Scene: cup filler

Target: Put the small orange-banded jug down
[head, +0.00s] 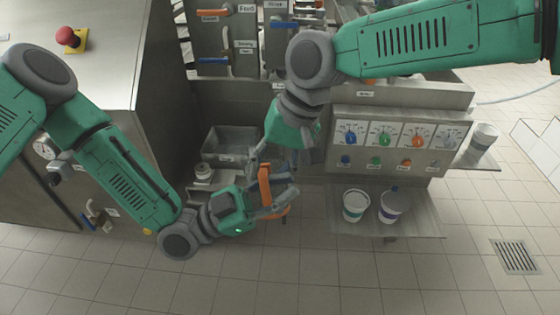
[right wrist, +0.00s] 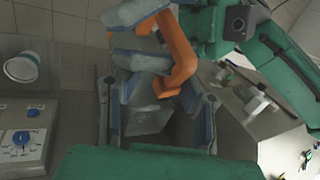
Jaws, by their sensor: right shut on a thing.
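The small orange-banded jug is mostly hidden by my grippers. A bright orange handle-like piece (head: 264,186) shows between them, and more orange shows just below right of it. The orange piece also shows in the right wrist view (right wrist: 181,62). My right gripper (head: 285,180) reaches down from above and is shut on what appears to be the jug; the grip itself is hard to see. My left gripper (head: 270,190) is at the same spot, its fingers beside the orange piece. I cannot tell whether the left fingers touch or grip it.
A grey basin (head: 231,144) and a small pale container (head: 203,171) are behind my left gripper. Another cup (head: 484,138) stands right.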

